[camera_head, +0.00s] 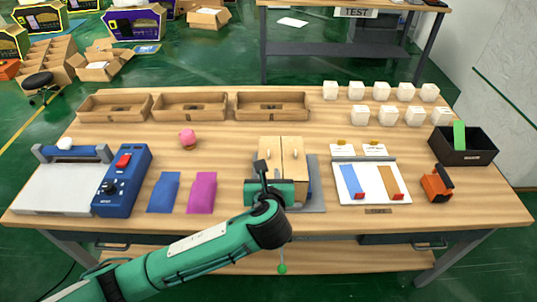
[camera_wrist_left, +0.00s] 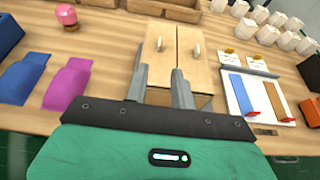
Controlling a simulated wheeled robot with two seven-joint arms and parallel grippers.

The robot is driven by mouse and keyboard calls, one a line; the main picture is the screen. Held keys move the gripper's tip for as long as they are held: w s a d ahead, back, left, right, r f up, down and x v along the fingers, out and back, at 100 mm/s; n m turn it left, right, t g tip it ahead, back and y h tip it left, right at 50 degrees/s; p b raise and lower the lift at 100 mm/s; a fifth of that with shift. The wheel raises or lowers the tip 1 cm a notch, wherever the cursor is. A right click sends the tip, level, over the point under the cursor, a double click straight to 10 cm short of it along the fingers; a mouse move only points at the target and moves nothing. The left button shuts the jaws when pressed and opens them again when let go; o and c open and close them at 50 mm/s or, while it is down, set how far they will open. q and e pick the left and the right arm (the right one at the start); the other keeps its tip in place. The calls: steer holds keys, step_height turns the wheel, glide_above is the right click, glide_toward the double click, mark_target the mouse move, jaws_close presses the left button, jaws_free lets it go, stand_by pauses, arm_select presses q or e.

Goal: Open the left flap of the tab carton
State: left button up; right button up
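The tab carton (camera_head: 293,150) is a tan box on a grey base plate (camera_head: 317,200) near the middle of the table. Its top has a left flap (camera_wrist_left: 158,65) and a right flap (camera_wrist_left: 191,62), split by a centre seam, each with a small pale upright tab. Both flaps look closed. My left gripper (camera_wrist_left: 159,88) is open and empty, its two fingers apart at the carton's near side, pointing toward the left flap. Whether it touches the carton I cannot tell. In the head view my left gripper (camera_head: 262,170) hides the carton's near left part. My right gripper is not in view.
A blue pouch (camera_head: 163,192) and a magenta pouch (camera_head: 202,192) lie left of the carton. A white board (camera_head: 365,198) with blue and tan strips lies right. Wooden trays (camera_head: 190,105) and several white boxes (camera_head: 381,116) stand behind. Bare tabletop shows behind the carton.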

mark_target(269, 154)
arm_select(q)
steer(key=p+x, duration=0.1)
steer(key=x, duration=1.2)
steer(key=shift+w+f, duration=0.15)
steer(key=shift+f, duration=0.05)
jaws_close()
stand_by(0.9)
